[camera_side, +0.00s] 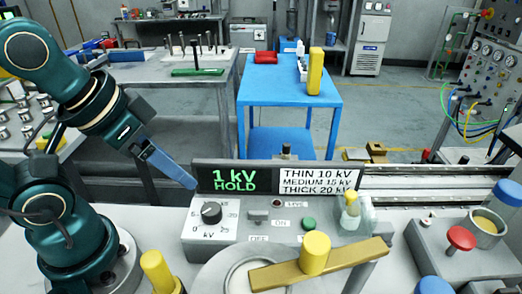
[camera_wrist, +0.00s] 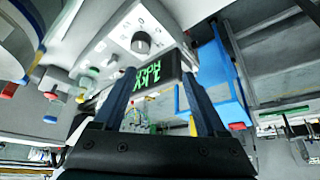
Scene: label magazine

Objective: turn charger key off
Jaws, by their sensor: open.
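The charger box (camera_side: 188,222) stands at the front centre in the side view. Its display (camera_side: 234,179) reads "1 kV HOLD". A black kV dial (camera_side: 211,213) is at its left. The small grey key or switch (camera_side: 257,217) is right of the dial, near ON and OFF labels; its exact position is too small to tell. A green button (camera_side: 309,223) is further right. My gripper (camera_side: 190,184) is above the box's back left, apart from the key. In the wrist view my gripper (camera_wrist: 156,75) is open and empty, with the display and dial (camera_wrist: 141,42) beyond its fingers.
A yellow-handled bar (camera_side: 350,257) lies in front of the box. A glass jar (camera_side: 350,215) stands at the box's right end. A red mushroom button (camera_side: 461,238) is at the right. A yellow-capped post (camera_side: 156,268) stands at the front left. Space above the box's front is clear.

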